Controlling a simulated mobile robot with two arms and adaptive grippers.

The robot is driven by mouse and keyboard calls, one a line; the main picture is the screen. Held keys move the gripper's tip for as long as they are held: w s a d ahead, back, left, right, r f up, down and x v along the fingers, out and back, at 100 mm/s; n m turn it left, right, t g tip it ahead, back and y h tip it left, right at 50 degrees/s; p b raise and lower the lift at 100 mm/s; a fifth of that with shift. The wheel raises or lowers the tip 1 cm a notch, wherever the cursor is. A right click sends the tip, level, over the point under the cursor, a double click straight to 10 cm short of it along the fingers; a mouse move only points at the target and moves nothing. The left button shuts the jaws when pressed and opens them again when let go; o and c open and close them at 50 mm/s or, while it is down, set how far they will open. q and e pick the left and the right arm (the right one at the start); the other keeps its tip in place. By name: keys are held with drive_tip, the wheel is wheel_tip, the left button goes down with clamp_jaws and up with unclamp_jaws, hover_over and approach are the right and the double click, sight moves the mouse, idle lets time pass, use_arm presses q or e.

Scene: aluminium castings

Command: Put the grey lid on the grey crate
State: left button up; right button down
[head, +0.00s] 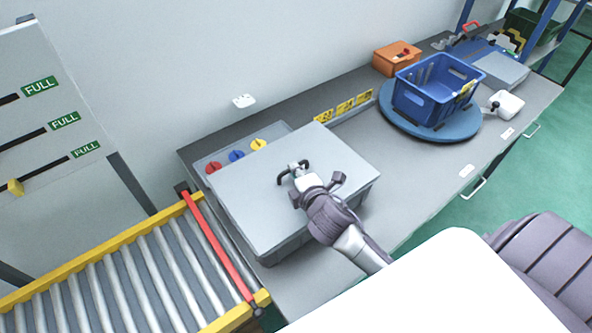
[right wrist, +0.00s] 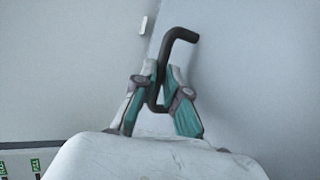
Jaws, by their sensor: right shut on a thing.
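The grey lid (head: 265,205) is a flat light-grey plate with a black bar handle (head: 283,179). It lies level over the darker grey crate (head: 272,257), whose front walls show below the lid's near edges. I cannot tell whether the lid rests on the rim or hangs just above it. My right gripper (head: 298,174) is shut on the lid's handle. In the right wrist view the fingers (right wrist: 163,95) pinch the bent black handle (right wrist: 178,36). The crate's inside is hidden. My left gripper is in neither view.
A panel with red, blue and yellow knobs (head: 237,156) lies close behind the lid. A roller conveyor (head: 130,270) with a red bar (head: 220,245) is at left. A blue basket (head: 430,95) stands on a round blue turntable (head: 390,117).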

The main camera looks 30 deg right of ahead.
drive_tip(key=shift+f, duration=0.25)
drive_tip(key=c, duration=1.1)
unclamp_jaws()
drive_tip(key=shift+c, duration=0.2)
drive_tip(key=v, duration=1.2)
drive_tip(key=shift+s+f, duration=0.1)
